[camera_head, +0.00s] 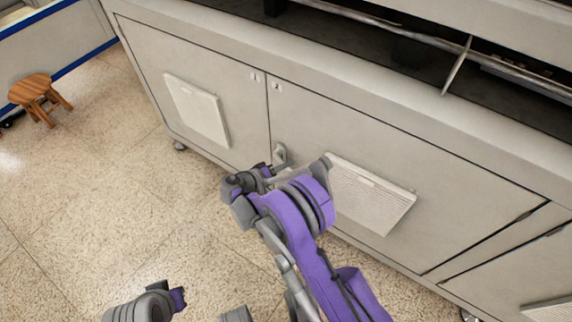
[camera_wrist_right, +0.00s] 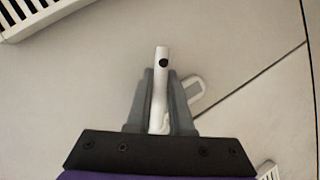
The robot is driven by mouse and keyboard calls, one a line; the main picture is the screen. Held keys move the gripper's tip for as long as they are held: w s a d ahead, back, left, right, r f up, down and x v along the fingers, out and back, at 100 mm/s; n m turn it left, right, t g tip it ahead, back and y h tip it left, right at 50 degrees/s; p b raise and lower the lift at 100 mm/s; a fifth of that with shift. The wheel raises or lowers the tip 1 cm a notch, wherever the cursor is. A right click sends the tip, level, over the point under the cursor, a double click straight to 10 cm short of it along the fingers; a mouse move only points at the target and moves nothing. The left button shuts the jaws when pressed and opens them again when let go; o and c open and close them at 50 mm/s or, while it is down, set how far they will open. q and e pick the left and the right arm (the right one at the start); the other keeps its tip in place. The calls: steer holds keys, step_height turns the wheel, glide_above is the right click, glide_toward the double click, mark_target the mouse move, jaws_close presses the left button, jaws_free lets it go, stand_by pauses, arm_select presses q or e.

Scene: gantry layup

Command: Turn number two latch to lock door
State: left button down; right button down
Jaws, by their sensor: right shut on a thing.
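The number two door (camera_head: 330,125) is the right-hand one of the two nearest cabinet doors, with a small "2" label at its upper left corner. It looks flush with the cabinet front. Its latch (camera_head: 280,153) is at the door's left edge, partly hidden by my right arm. In the right wrist view the latch (camera_wrist_right: 161,68) is a pale bar with a dark round spot near its end. My right gripper (camera_wrist_right: 161,100) is shut on this bar, one grey finger on each side. A pale rounded plate shows beside the fingers.
The number one door (camera_head: 215,70) with a louvred vent (camera_head: 197,110) adjoins on the left. Another vent (camera_head: 370,195) is right of my right gripper. A wooden stool (camera_head: 38,95) stands far left. The speckled floor (camera_head: 130,200) before the cabinet is clear.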

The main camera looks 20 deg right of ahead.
steer(key=shift+w+a+f+m+y, duration=0.1)
steer(key=shift+w+f+m+y, duration=0.1)
steer(key=shift+m+y, duration=0.15)
stand_by(0.4)
steer(key=c, duration=0.8)
jaws_free()
steer(key=p+v, duration=0.2)
steer(key=v, duration=0.9)
steer(key=shift+f, duration=0.2)
steer(key=shift+s, duration=0.15)
